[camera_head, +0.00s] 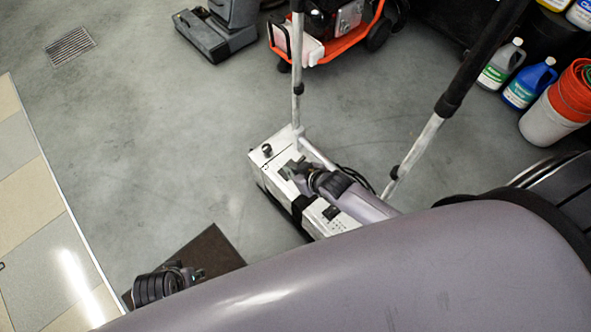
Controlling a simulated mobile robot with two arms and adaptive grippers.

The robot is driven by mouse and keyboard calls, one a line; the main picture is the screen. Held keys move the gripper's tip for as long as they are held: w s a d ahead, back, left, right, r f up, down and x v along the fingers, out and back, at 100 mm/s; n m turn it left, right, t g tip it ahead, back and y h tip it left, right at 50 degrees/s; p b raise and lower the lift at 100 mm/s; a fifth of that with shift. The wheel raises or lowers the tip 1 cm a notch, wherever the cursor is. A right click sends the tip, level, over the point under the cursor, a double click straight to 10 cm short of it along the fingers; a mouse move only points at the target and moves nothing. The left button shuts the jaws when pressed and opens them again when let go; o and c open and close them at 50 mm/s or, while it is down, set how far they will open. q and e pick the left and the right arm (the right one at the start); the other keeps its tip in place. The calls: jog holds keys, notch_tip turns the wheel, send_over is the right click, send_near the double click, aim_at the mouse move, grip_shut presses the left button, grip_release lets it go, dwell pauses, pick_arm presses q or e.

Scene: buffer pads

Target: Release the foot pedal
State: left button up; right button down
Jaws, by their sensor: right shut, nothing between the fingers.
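A white boxy machine (262,163) stands on the grey floor in the middle of the head view, with a black knob on its top and poles rising from it. My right gripper (291,169) is shut and empty over the top of this machine. I cannot tell whether it touches it. I cannot make out a foot pedal for certain; my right gripper and arm hide part of the machine. My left gripper (190,274) is at the lower left, over a dark brown mat, small and partly hidden by my large arm link, so its fingers are unclear.
A dark grey machine (222,35) and an orange-framed machine (342,35) stand at the back. Bottles (530,84) and a white bucket (553,118) with red on top are at the right. The brown mat (213,250) lies lower left. Open floor (130,140) lies left.

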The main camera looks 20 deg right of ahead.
pick_arm(q)
jog(key=shift+s+f+p, duration=0.15)
jog(key=shift+s+f, duration=0.05)
jog(key=shift+f, duration=0.6)
jog(key=shift+s+f+p, duration=0.15)
jog(key=shift+s+f, duration=0.05)
jog(key=shift+f, duration=0.6)
